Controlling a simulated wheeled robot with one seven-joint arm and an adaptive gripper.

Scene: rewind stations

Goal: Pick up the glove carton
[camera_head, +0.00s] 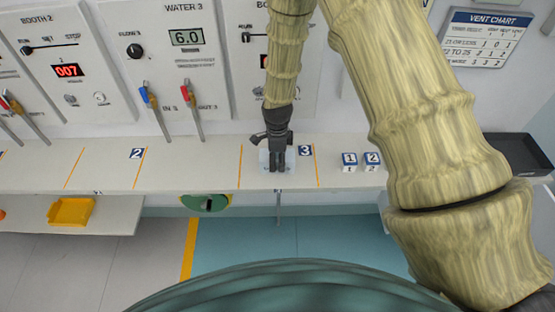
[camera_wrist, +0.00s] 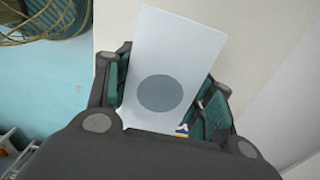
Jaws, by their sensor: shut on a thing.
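The glove carton is a pale white box with a grey oval on its face. In the wrist view the carton (camera_wrist: 178,50) stands between my gripper's two green-padded fingers, slightly tilted in the picture. In the head view the carton (camera_head: 264,160) shows as a pale patch behind my gripper (camera_head: 278,165), at the shelf bay marked 3. My gripper (camera_wrist: 168,95) is shut on the carton, with a finger on each side. Its lower part is hidden by the gripper body. I cannot tell whether the carton touches the shelf.
The long white shelf (camera_head: 205,165) has orange dividing lines. A yellow tray (camera_head: 71,211) sits on a lower ledge at left. Control panels (camera_head: 170,60) line the wall behind.

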